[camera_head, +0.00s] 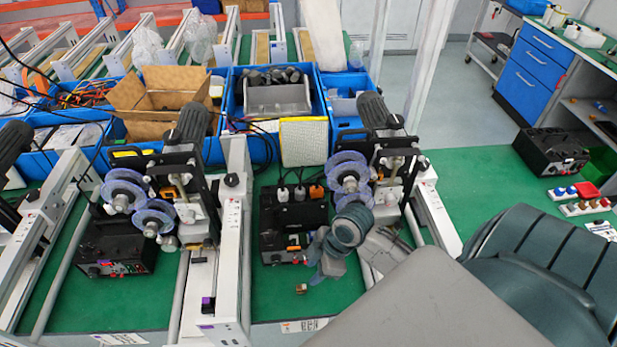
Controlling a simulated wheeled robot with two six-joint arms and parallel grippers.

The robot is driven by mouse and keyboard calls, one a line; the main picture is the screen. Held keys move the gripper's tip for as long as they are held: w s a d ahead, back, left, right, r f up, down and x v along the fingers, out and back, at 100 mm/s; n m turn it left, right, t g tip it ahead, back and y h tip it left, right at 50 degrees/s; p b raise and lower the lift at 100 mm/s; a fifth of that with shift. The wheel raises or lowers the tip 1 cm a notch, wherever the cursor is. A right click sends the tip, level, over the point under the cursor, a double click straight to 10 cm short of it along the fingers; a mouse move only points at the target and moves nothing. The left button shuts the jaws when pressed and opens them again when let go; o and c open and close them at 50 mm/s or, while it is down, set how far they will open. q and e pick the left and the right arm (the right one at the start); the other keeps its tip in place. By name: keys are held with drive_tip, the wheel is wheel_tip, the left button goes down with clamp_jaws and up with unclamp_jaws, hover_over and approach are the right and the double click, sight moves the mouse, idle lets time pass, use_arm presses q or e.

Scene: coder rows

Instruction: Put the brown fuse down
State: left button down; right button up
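A small brown fuse (301,288) sits on the green tabletop (270,307) near the front edge, in front of a black box (284,248) with dark and orange plugs. My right gripper (322,273) is just up and to the right of the fuse, pointing down and left. A gap shows between it and the fuse. Its fingers look spread, with nothing seen between them. My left gripper is not in view.
Coder machines with blue-violet rollers stand on both sides, (153,215) and (352,172). At the right are blue fuses (563,192), more brown fuses (585,206), a red block (587,189) and a black box (551,151). Blue crates line the back.

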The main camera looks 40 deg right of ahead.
drive_tip(key=shift+v, duration=1.2)
